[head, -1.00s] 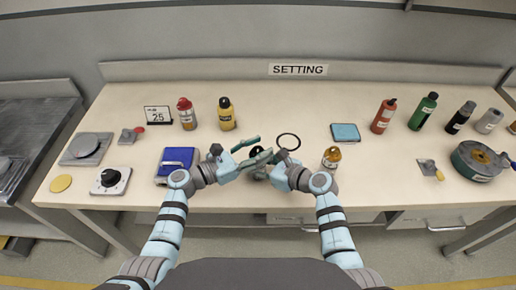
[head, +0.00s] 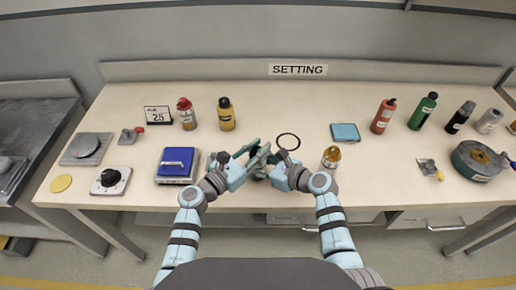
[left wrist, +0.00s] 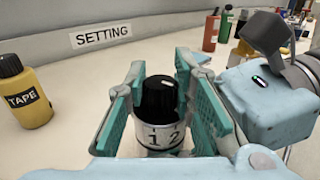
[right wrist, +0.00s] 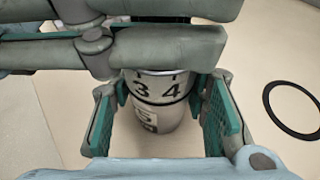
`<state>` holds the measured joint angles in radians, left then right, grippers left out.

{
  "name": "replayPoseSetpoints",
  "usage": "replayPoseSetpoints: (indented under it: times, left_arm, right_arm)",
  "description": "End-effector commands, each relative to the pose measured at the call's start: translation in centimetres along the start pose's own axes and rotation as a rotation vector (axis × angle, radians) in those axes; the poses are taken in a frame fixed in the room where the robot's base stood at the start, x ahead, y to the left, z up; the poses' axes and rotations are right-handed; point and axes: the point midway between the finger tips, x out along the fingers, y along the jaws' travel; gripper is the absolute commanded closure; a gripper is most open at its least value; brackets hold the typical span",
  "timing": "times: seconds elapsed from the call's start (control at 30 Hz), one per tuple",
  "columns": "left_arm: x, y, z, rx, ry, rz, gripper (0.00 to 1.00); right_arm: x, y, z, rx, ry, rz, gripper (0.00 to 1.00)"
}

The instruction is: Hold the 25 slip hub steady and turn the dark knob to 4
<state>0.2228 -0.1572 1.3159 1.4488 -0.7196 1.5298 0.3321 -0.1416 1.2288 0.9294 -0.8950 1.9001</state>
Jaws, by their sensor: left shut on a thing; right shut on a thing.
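The slip hub shows in the left wrist view as a black knob (left wrist: 158,97) with a pale mark, above a white collar (left wrist: 160,136) reading 1 and 2. In the right wrist view the collar (right wrist: 160,88) reads 3 and 4, above a pale body (right wrist: 152,118) with a partly hidden label. My left gripper (head: 257,156) is shut on the dark knob from the left. My right gripper (head: 270,166) is shut on the hub's body, lower down. The two grippers nearly touch and hide the hub in the head view. The left fingers cover the knob in the right wrist view.
A black ring (head: 288,141) lies just behind the hub. A card (head: 158,117) reads 25; a wall sign (head: 298,70) reads SETTING.

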Motion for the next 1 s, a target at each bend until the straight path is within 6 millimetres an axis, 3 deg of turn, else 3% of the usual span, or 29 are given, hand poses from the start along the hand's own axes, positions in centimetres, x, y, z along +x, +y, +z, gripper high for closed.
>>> replayPoseSetpoints:
  times: [0.07, 0.1, 0.2, 0.57, 0.67, 1.0]
  left_arm:
    - [0.0, 0.0, 0.0, 0.001, 0.000, 0.000, 1.00]
    - [0.0, 0.0, 0.0, 0.000, 0.000, 0.000, 0.72]
    - [0.0, 0.0, 0.0, 0.000, 0.000, -0.001, 0.56]
    - [-0.5, 0.1, -0.1, 0.000, 0.001, -0.001, 0.55]
    - [-2.1, 0.1, -0.1, 0.001, 0.002, 0.001, 0.55]
    - [-10.8, 0.1, -0.1, 0.001, 0.003, -0.001, 0.55]
  right_arm:
    - [0.0, 0.0, 0.1, 0.001, -0.002, 0.001, 0.92]
    - [0.0, 0.0, 0.1, 0.001, -0.002, 0.001, 0.92]
    - [0.0, 0.0, 0.1, 0.001, -0.001, 0.001, 0.92]
    - [0.0, 0.0, 0.1, 0.000, -0.001, 0.000, 0.92]
    - [0.0, 0.0, 0.0, 0.000, -0.001, 0.000, 0.92]
    - [0.0, 0.0, 0.0, 0.000, -0.001, 0.000, 0.92]
